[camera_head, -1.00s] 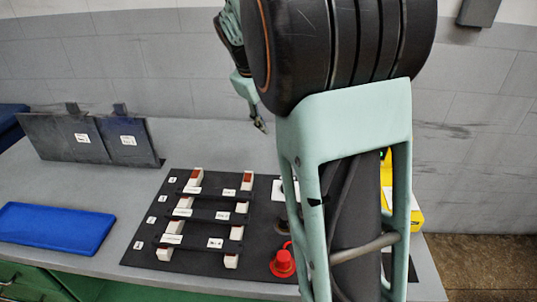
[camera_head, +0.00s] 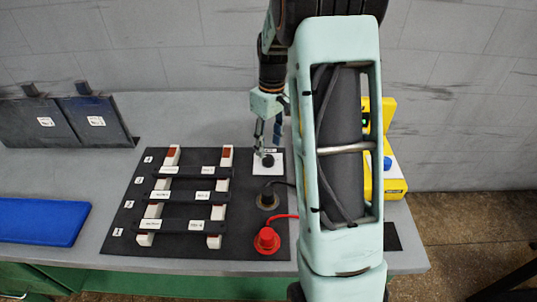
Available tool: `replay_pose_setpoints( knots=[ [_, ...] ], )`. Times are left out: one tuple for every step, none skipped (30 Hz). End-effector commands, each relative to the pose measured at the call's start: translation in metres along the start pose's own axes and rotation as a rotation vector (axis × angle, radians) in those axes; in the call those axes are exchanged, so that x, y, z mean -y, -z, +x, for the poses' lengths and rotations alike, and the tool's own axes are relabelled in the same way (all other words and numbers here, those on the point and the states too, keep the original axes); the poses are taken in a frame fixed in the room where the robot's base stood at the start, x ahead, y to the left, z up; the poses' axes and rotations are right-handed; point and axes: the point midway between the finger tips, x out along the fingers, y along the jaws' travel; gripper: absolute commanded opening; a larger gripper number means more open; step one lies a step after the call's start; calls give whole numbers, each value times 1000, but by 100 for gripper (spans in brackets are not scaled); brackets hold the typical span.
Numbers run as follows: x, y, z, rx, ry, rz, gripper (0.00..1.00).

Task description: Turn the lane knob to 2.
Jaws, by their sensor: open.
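A small black knob (camera_head: 267,160) sits on a white square plate (camera_head: 277,168) at the right part of the dark panel. It looks like the lane knob, but its setting is too small to read. My gripper (camera_head: 267,146) points down at the knob, just behind or above it. Its fingers are apart, with nothing seen between them. I cannot tell whether a fingertip touches the knob. My own arm hides the area right of the plate.
On the dark panel (camera_head: 122,238), several labelled black bars lie across white blocks. A black round fitting (camera_head: 267,197) and a red plug (camera_head: 267,240) with a red cable stand in front of the plate. A yellow unit (camera_head: 390,184) stands right; a blue mat (camera_head: 40,222) lies left.

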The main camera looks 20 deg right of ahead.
Motion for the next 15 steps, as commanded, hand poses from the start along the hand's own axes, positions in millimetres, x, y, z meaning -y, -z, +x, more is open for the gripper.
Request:
replay_pose_setpoints(
  knots=[
    [1,-1,11,4,3,0,44],
    [0,-1,16,3,2,0,44],
    [0,-1,22,3,2,0,44],
    [0,-1,27,3,1,0,44],
    [0,0,31,2,1,0,44],
    [0,-1,36,2,1,0,44],
    [0,0,39,2,0,0,44],
    [0,0,42,2,0,0,44],
    [0,-1,45,2,0,0,44],
    [0,-1,46,2,0,0,44],
    [0,0,47,2,-1,0,44],
    [0,0,49,1,-1,0,44],
    [0,0,49,0,-2,0,44],
    [-1,0,50,0,-2,0,44],
    [-1,0,50,0,-2,0,44]
  ],
)
